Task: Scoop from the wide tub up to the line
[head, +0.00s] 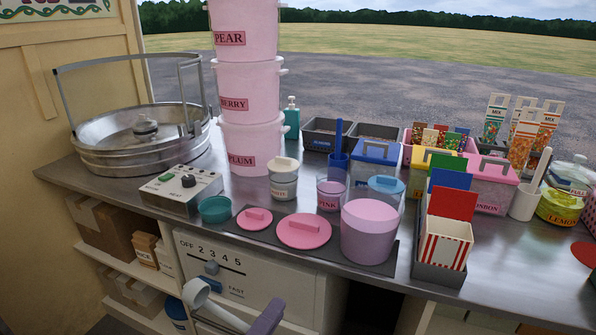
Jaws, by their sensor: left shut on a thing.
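The wide tub (369,238) is pink-lilac, uncovered, and stands on a dark mat at the counter's front; its top is filled with pink. A flat pink lid (304,231) with a bar handle lies left of it, and a smaller pink lid (255,218) lies further left. My left gripper (252,322) is at the bottom edge, below and in front of the counter, mostly cut off. It is shut on a lilac, handle-like thing (268,317), clear of the tub. What this thing ends in is hidden. I cannot make out a fill line. My right gripper is out of view.
A smaller tub marked PINK (330,194) and a jar with a blue lid (386,184) stand behind the wide tub. A striped popcorn box (446,245) in a grey rack stands right. Stacked pink buckets (250,148) rise behind. The front right counter is clear.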

